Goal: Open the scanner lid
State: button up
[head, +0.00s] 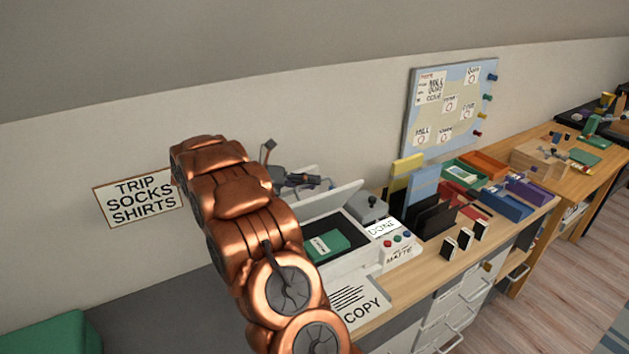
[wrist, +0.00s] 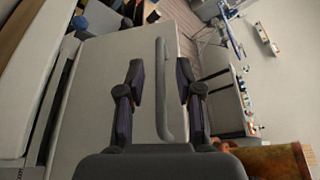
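The scanner (head: 357,255) is a pale box on the desk, with a dark bed showing. A green book-like item (head: 324,244) with a white label lies on the bed. The scanner lid (head: 333,201) stands raised and tilted up at the back of the box. In the wrist view the pale lid (wrist: 100,75) fills the left and middle, with a long grey handle (wrist: 166,95) on it. My gripper (head: 308,181) is behind the lid in the head view. In the wrist view my gripper (wrist: 160,70) is open, its fingers apart on either side of the handle.
A button panel (head: 393,245) and a grey device (head: 368,207) stand right of the scanner. A COPY sheet (head: 358,301) lies in front. Black holders (head: 432,216) and coloured trays (head: 500,200) fill the desk further right. The wall is close behind my arm.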

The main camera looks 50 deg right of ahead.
jog(key=shift+x, duration=0.8)
jog(key=shift+c, duration=0.2)
grip_shut()
